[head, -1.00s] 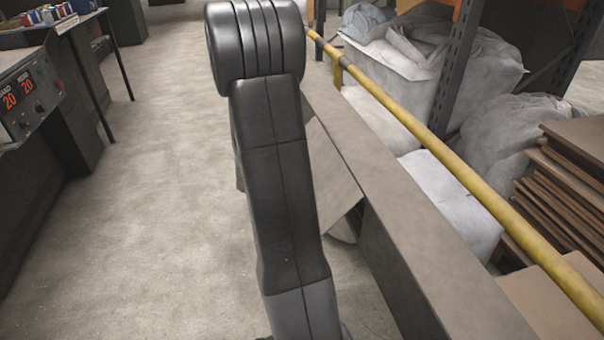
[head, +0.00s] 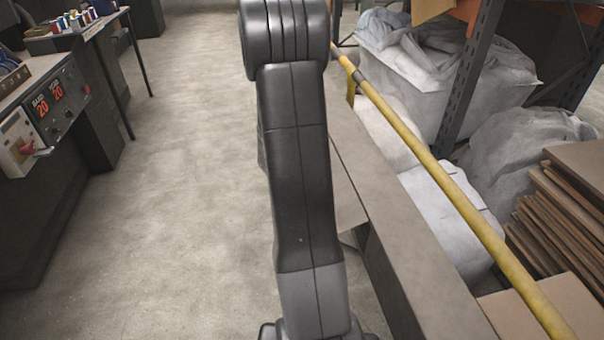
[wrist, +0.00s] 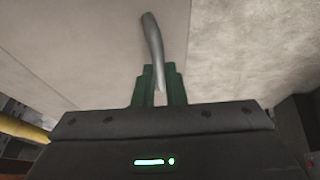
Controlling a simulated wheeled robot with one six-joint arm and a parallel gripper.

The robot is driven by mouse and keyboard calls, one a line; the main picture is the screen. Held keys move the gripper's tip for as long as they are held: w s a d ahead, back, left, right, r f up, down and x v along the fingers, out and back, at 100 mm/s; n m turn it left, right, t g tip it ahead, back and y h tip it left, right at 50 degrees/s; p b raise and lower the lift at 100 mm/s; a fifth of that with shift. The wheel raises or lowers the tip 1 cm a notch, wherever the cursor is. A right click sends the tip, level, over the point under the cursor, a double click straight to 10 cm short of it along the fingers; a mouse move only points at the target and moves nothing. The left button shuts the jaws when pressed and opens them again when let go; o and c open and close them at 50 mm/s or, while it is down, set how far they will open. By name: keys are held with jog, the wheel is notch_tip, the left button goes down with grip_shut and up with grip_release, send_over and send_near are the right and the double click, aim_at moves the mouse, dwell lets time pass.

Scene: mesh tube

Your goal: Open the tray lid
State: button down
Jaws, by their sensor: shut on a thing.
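In the wrist view, my gripper (wrist: 159,98) has green fingers shut on a curved grey metal handle (wrist: 153,40). The handle stands out against a flat grey-brown panel (wrist: 80,50), which looks like the tray lid. In the head view, a long grey-brown tray-like structure (head: 405,235) runs along the right of my arm. A tilted flat panel (head: 346,200) shows at its left side, partly behind my arm. My arm hides my gripper and the handle in the head view, and I cannot tell how far the lid is open.
A yellow rail (head: 440,180) runs along the structure's right side. Beyond it are white sacks (head: 450,215), a shelving upright (head: 468,75) and stacked brown boards (head: 570,220). A control panel (head: 50,110) stands at the left. The floor (head: 170,200) between is clear.

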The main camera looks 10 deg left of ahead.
jog(key=shift+r+y+p, duration=0.4)
jog(key=shift+r+p, duration=0.3)
jog(key=r+p, duration=0.1)
jog(key=p, duration=0.2)
jog(key=shift+r, duration=0.35)
jog(key=shift+w+d+r+p, duration=0.1)
jog(key=shift+d+r+p, duration=0.05)
jog(key=shift+r+p, duration=0.55)
jog(key=shift+d, duration=0.1)
jog(key=c, duration=1.9)
grip_release()
jog(key=o, duration=0.4)
jog(key=shift+d, duration=0.3)
jog(key=shift+a, duration=0.1)
